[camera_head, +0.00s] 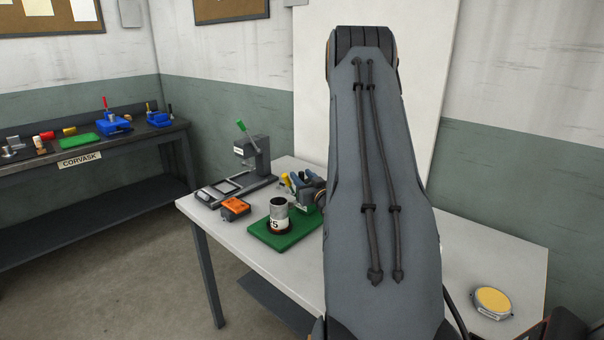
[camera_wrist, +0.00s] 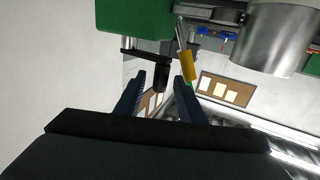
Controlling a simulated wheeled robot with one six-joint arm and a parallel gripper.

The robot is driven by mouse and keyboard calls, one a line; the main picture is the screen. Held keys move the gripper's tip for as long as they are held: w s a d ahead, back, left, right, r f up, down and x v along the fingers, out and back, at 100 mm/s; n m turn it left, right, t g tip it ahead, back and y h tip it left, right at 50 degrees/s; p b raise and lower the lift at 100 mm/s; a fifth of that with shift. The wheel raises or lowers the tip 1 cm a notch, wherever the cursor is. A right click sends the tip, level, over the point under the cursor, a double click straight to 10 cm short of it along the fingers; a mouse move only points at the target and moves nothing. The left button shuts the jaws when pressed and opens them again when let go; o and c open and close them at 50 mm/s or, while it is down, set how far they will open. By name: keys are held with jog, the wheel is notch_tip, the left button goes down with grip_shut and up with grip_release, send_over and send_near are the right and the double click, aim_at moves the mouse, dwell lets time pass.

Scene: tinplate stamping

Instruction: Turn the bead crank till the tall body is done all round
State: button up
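In the wrist view, my gripper (camera_wrist: 160,82) is open. The dark crank knob (camera_wrist: 162,77) shows between its fingertips, with gaps on both sides; whether it lies at fingertip depth I cannot tell. A black crank arm (camera_wrist: 142,54) joins the knob to a machine with a green body (camera_wrist: 135,18). A plain silver tin cylinder (camera_wrist: 275,38), likely the tall body, shows at the upper right. In the head view, a can-shaped tin (camera_head: 279,214) stands upright on a green base (camera_head: 265,236). My arm hides most of the machine and crank there.
A yellow-handled lever (camera_wrist: 188,65) is close beside the right finger. On the table (camera_head: 240,245) are an orange box (camera_head: 235,208) and a grey press (camera_head: 252,160) with a green handle. A yellow-topped round disc (camera_head: 492,301) lies at right. A dark bench (camera_head: 90,145) stands left.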

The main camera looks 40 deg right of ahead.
jog(key=shift+w+d, duration=0.2)
jog(key=shift+w, duration=0.4)
grip_shut()
jog(key=shift+w+m+g+h+b, duration=0.5)
jog(key=shift+m+h+b, duration=0.35)
jog(key=shift+h, duration=0.2)
jog(key=shift+w+m+g+h+b, duration=0.35)
jog(key=shift+m+g+h+b, duration=0.15)
jog(key=shift+m+h+b, duration=0.4)
